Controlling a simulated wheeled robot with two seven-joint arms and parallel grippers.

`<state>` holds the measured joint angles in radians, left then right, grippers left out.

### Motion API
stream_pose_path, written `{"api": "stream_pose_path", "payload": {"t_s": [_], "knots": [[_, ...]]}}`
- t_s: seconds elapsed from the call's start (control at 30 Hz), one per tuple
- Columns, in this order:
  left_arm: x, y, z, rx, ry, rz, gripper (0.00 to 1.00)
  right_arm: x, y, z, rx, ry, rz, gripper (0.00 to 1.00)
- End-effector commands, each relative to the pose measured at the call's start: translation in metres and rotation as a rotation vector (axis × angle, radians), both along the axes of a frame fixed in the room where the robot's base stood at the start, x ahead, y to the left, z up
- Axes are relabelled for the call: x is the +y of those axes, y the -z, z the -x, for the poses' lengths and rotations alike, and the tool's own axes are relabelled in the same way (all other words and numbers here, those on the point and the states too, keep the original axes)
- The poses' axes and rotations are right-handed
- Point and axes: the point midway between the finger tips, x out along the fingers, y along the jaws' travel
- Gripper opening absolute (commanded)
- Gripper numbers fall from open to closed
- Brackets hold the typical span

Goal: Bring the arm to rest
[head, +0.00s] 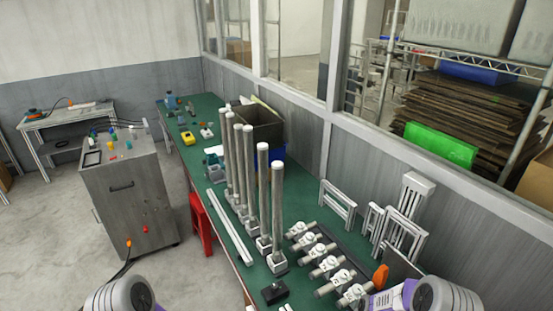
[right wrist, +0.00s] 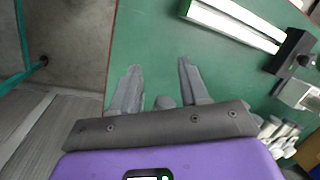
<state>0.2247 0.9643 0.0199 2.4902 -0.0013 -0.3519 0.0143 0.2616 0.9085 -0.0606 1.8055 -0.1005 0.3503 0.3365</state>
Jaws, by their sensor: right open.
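My right gripper (right wrist: 159,64) is open in the right wrist view, its two grey fingers apart with nothing between them. It is over the green table top (right wrist: 150,35), near the table's edge. In the head view my right arm (head: 440,296) shows at the bottom right, beside the table's near end. My left arm (head: 120,296) shows at the bottom left, over the floor; its gripper is out of view. No film reel can be made out.
Upright grey posts (head: 278,215) stand on the long green table (head: 215,265). Several metal fittings (head: 327,262) lie right of them, with white frames (head: 403,225) by the wall. Long white bars (head: 230,227) lie along the left edge. A grey cabinet (head: 130,195) stands left on open floor.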

Motion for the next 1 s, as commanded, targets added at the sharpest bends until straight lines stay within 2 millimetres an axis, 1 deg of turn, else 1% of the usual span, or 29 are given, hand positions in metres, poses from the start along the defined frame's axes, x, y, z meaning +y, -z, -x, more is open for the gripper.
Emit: {"api": "stream_pose_path", "payload": {"t_s": [0.03, 0.07, 0.1, 0.17, 0.2, 0.27, 0.3, 0.5, 0.6, 0.7, 0.9, 1.0], "knots": [[0.000, 0.000, 0.000, 0.000, 0.000, 0.000, 0.43, 0.021, 0.010, 0.025, 0.001, -0.042, -0.021, 0.45], [0.000, 0.000, 0.000, 0.000, 0.000, 0.000, 0.43, 0.032, 0.014, 0.037, -0.006, -0.065, -0.032, 0.45], [0.000, 0.000, 0.000, 0.000, 0.000, 0.000, 0.43, 0.046, 0.019, 0.054, -0.016, -0.094, -0.044, 0.45], [0.000, 0.000, 0.000, 0.000, 0.000, 0.000, 0.43, 0.064, 0.023, 0.079, -0.029, -0.136, -0.060, 0.45], [0.000, 0.000, 0.000, 0.001, 0.000, 0.000, 0.43, 0.075, 0.025, 0.095, -0.036, -0.161, -0.067, 0.45], [0.000, 0.000, 0.000, 0.001, 0.000, 0.000, 0.43, 0.088, 0.025, 0.117, -0.046, -0.196, -0.078, 0.45], [0.000, 0.000, 0.000, 0.001, 0.000, 0.000, 0.43, 0.096, 0.024, 0.132, -0.053, -0.217, -0.084, 0.45], [0.000, 0.000, 0.000, 0.000, 0.000, 0.000, 0.43, 0.123, 0.013, 0.199, -0.077, -0.315, -0.100, 0.45], [0.000, 0.029, 0.000, 0.000, 0.000, 0.000, 0.43, 0.120, 0.043, 0.192, -0.086, -0.307, -0.095, 0.45], [0.000, 0.050, 0.001, 0.001, -0.001, 0.000, 0.43, 0.120, 0.064, 0.192, -0.085, -0.307, -0.096, 0.45], [0.000, 0.087, 0.001, 0.001, 0.000, 0.000, 0.43, 0.120, 0.102, 0.192, -0.085, -0.306, -0.096, 0.45], [0.000, 0.098, 0.001, 0.001, 0.000, 0.000, 0.43, 0.120, 0.112, 0.192, -0.085, -0.306, -0.096, 0.45]]}}
